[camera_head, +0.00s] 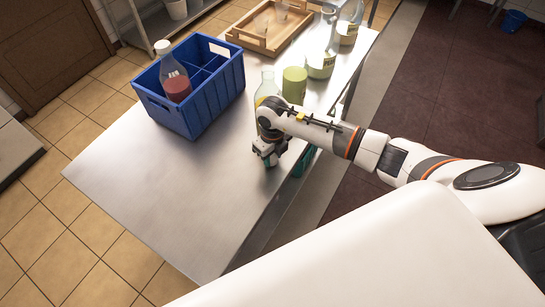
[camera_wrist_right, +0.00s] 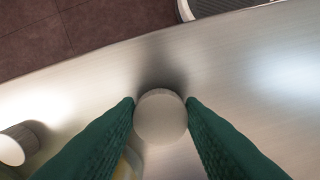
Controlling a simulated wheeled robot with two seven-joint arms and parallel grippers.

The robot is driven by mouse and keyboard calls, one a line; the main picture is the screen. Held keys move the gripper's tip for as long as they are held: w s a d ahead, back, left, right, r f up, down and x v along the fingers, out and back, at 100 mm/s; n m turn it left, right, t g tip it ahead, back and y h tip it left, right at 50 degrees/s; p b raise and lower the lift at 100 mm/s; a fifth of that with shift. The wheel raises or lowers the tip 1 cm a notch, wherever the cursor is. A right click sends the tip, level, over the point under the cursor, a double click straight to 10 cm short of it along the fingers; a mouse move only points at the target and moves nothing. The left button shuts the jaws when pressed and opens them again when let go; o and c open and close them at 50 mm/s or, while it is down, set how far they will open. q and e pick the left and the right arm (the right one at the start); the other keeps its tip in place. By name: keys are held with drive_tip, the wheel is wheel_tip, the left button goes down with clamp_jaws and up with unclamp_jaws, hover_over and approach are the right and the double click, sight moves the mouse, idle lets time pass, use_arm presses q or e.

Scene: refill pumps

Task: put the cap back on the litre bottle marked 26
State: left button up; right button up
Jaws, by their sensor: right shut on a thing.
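My right gripper (camera_head: 269,160) is low over the front part of the steel table in the head view. In the right wrist view its green fingers (camera_wrist_right: 160,103) are shut on a pale round cap (camera_wrist_right: 160,120). A clear bottle with yellowish contents (camera_head: 266,86) stands just behind the gripper, partly hidden by my arm. My left gripper is not in view.
A blue divided crate (camera_head: 213,113) holds a white-capped bottle of red liquid (camera_head: 176,86). A green container (camera_head: 294,85) stands near my arm. A wooden tray (camera_head: 245,42) is at the back. Another pale cap-like thing (camera_wrist_right: 17,145) shows at left. The table's front left (camera_head: 170,185) is clear.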

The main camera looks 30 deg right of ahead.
sight(273, 158)
wheel_tip(273, 158, up, 17)
drive_tip(key=b, duration=0.3)
drive_tip(key=shift+f, duration=0.1)
